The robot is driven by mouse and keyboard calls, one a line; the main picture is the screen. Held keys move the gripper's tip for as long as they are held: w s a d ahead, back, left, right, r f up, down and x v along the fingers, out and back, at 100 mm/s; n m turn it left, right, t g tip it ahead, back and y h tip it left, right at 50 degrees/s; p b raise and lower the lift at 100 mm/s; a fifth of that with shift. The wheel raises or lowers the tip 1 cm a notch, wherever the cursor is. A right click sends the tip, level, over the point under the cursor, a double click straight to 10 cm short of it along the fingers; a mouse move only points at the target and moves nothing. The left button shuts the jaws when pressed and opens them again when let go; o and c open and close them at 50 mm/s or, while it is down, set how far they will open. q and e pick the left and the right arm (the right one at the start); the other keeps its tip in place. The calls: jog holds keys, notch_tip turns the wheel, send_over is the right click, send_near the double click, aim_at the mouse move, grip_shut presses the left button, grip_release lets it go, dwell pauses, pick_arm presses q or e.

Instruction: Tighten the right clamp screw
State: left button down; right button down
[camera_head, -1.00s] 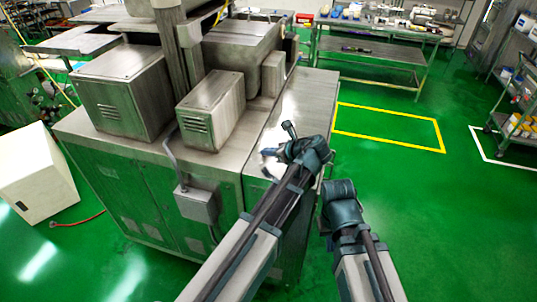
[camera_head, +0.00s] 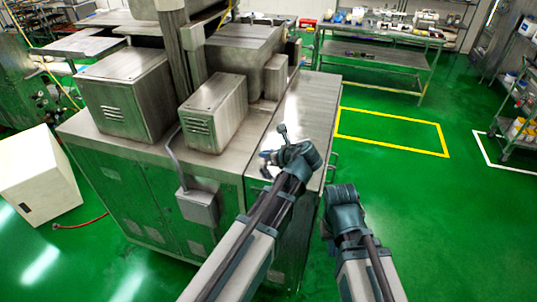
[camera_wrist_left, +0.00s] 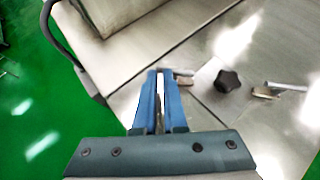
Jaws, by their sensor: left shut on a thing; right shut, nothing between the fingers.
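My left gripper (camera_head: 265,158) is over the metal top of the machine, near its front right part. In the left wrist view its blue fingers (camera_wrist_left: 160,85) are close together, with a thin pale strip between them. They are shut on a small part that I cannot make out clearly. A black star knob (camera_wrist_left: 228,81) stands on the metal top to the right of the fingers, apart from them. A small metal bracket (camera_wrist_left: 182,72) is beside the fingertips. My right gripper (camera_head: 327,226) is low beside the machine's right side, its fingers mostly hidden by its wrist.
A second metal bracket (camera_wrist_left: 265,92) with a rod (camera_wrist_left: 287,87) lies right of the knob. Grey boxy housings (camera_head: 213,113) stand on the machine (camera_head: 310,100) left of my left arm.

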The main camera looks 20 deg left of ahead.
pick_arm(q)
jog(key=shift+w+a, duration=0.1)
jog(key=shift+a, duration=0.15)
jog(key=shift+w+d, duration=0.35)
jog(key=shift+d, duration=0.05)
pick_arm(e)
jog(key=shift+a, duration=0.25)
pick_arm(q)
jog(key=shift+d+r, duration=0.1)
jog(key=shift+r, duration=0.1)
pick_arm(e)
jog(key=shift+r, duration=0.15)
